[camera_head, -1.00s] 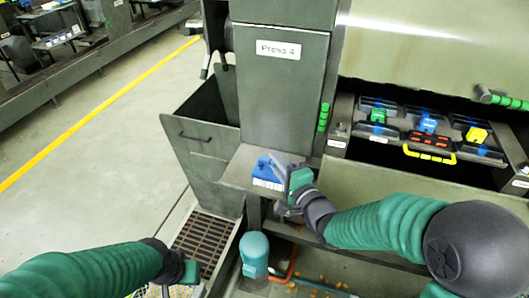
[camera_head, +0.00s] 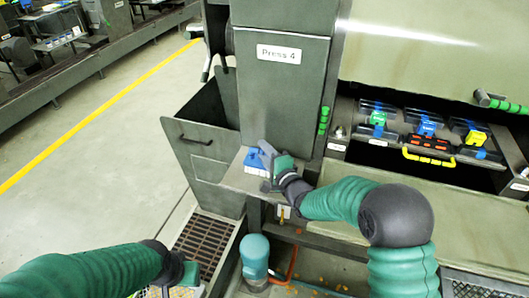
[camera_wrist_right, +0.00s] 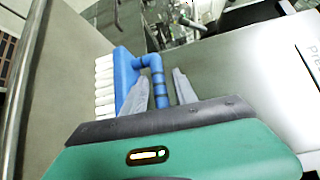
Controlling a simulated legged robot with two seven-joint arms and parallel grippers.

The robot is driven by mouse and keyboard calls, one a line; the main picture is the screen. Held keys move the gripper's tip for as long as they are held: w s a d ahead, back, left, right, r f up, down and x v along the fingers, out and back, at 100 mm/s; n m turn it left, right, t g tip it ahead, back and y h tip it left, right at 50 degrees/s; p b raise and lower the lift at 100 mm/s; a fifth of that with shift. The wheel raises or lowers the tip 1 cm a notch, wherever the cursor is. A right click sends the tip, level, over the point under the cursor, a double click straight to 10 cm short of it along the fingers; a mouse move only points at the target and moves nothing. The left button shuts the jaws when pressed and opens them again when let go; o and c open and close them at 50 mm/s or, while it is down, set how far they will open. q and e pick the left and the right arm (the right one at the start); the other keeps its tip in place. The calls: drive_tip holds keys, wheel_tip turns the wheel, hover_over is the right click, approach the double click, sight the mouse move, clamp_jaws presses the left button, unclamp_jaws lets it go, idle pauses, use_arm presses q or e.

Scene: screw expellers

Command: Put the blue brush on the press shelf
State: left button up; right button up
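The blue brush (camera_head: 255,160) with white bristles lies on the small grey press shelf (camera_head: 236,182) under the Press 4 panel. It also shows in the right wrist view (camera_wrist_right: 124,75), bristles to the left, with its bent blue handle pointing toward my gripper. My right gripper (camera_head: 272,165) is at the brush's right side. In the wrist view, the two fingers of my right gripper (camera_wrist_right: 162,88) stand apart on either side of the handle, with a visible gap. My left gripper (camera_head: 188,275) is low at the left, away from the shelf; its fingers are not clear.
An open grey bin (camera_head: 205,140) stands left of the shelf. A tray (camera_head: 428,143) with a yellow handle and colored parts sits in the press at the right. A teal cylinder (camera_head: 255,257) and scattered orange bits lie below. The floor at left is clear.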

drive_tip(key=shift+s, duration=0.1)
drive_tip(key=v, duration=1.1)
drive_tip(key=shift+d+r+b, duration=0.1)
drive_tip(key=shift+d+b, duration=0.05)
drive_tip(key=shift+b, duration=0.15)
drive_tip(key=shift+s+d, duration=0.15)
drive_tip(key=shift+s, duration=0.25)
